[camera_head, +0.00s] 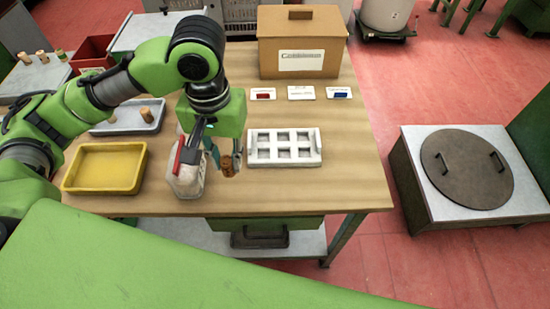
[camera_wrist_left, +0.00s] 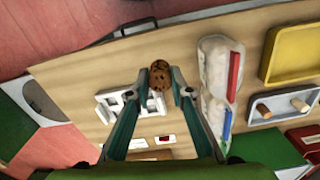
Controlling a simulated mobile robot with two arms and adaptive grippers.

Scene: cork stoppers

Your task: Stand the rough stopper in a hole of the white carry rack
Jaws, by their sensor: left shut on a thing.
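The rough stopper (camera_head: 227,166) is a short brown cork, and its dark-speckled end shows in the left wrist view (camera_wrist_left: 158,74). My left gripper (camera_head: 224,158) is shut on it; its fingertips (camera_wrist_left: 160,85) sit on either side of the cork. The white carry rack (camera_head: 287,162) lies on the wooden table just right of the gripper, and it shows partly behind a finger in the left wrist view (camera_wrist_left: 103,98). Its several square holes look empty. The stopper is beside the rack, apart from it; its height over the table is hard to tell. My right gripper is not in view.
Label cards (camera_head: 301,92) and a cardboard box (camera_head: 302,48) lie behind the rack. Table right of the rack is clear.

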